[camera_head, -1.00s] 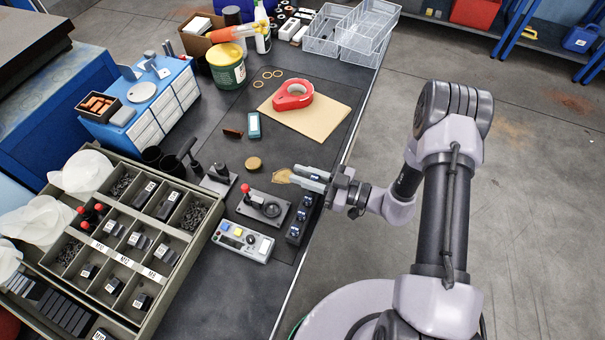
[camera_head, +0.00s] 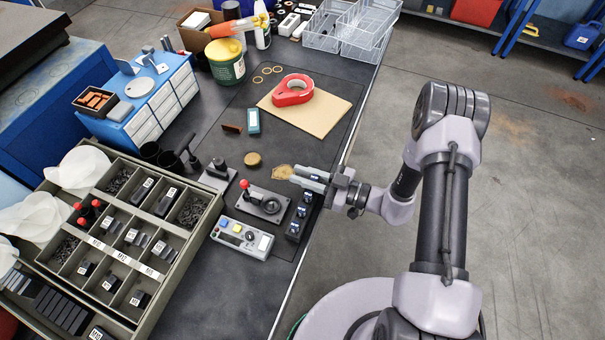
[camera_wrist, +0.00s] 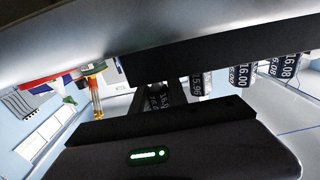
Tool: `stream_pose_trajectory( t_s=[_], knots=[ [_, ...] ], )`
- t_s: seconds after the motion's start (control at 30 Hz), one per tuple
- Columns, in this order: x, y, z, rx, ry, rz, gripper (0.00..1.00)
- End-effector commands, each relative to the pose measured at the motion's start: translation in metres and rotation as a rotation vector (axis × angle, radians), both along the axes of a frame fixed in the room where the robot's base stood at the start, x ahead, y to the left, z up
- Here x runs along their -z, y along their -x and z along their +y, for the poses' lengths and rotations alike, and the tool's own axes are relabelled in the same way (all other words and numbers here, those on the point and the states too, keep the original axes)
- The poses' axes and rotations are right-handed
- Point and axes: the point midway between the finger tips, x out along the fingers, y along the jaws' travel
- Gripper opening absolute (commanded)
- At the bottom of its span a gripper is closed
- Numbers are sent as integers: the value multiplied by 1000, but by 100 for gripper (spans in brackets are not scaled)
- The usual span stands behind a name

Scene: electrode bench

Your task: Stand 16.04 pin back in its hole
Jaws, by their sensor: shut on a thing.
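My gripper (camera_head: 312,179) is over the bench, just beyond a small dark rack (camera_head: 292,238) of pins with blue-white labels. In the wrist view a dark pin (camera_wrist: 157,96) sits between the jaws. Its label is partly covered, reading about "16.0", with the last digit unclear. The jaws are shut on it. To the right in that view stand other black labelled pins: one looks like 15.96 (camera_wrist: 196,84), one reads 16.00 (camera_wrist: 243,75) and one 16.08 (camera_wrist: 291,66). No empty hole is clearly visible; the held pin's lower end is hidden.
A grey base with a red-knobbed lever (camera_head: 264,205) and a button box (camera_head: 242,237) stand left of the rack. A compartment tray (camera_head: 172,291) fills the lower left. A red tape roll (camera_head: 293,90) lies on a brown board (camera_head: 325,113). Open floor lies right of the bench.

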Motion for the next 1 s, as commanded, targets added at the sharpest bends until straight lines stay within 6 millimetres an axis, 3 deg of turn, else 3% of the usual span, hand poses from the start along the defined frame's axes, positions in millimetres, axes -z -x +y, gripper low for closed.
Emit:
stream_pose_trajectory(
  t_s=[0.77,0.8,0.9,1.0],
  knots=[
    [13,0,0,0,0,0,0],
    [13,0,0,0,0,0,21],
    [13,0,0,0,0,0,40],
    [13,0,0,-1,0,0,44]
  ],
)
